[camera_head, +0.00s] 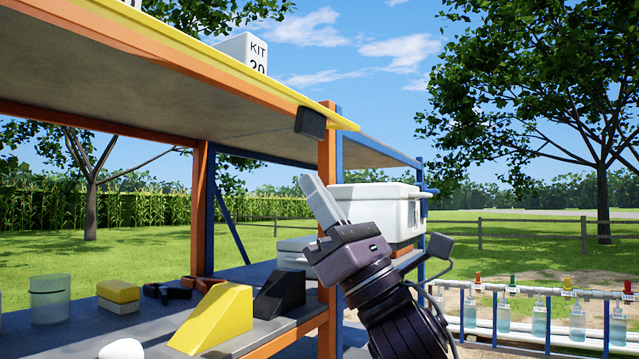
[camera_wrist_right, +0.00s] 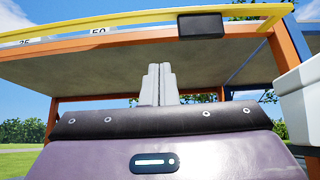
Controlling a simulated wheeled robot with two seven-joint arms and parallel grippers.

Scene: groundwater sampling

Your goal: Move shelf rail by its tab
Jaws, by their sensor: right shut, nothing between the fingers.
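The shelf rail (camera_head: 215,68) is a yellow strip along the front edge of the upper shelf. Its dark tab (camera_head: 310,122) hangs near the rail's right end, in front of the orange post. In the right wrist view the rail (camera_wrist_right: 120,26) crosses the top, with the tab (camera_wrist_right: 201,25) right of centre. My right gripper (camera_head: 316,184) is shut and empty, fingers pointing up, below the tab and apart from it. In the wrist view its fingers (camera_wrist_right: 159,75) stand together, lower and left of the tab. My left gripper is not in view.
An orange post (camera_head: 327,165) stands beside my right gripper. A white box (camera_head: 365,203) is just behind it. The lower shelf holds a yellow wedge (camera_head: 215,318), a black wedge (camera_head: 280,295) and a jar (camera_head: 49,300). A bottle rack (camera_head: 560,349) stands at right.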

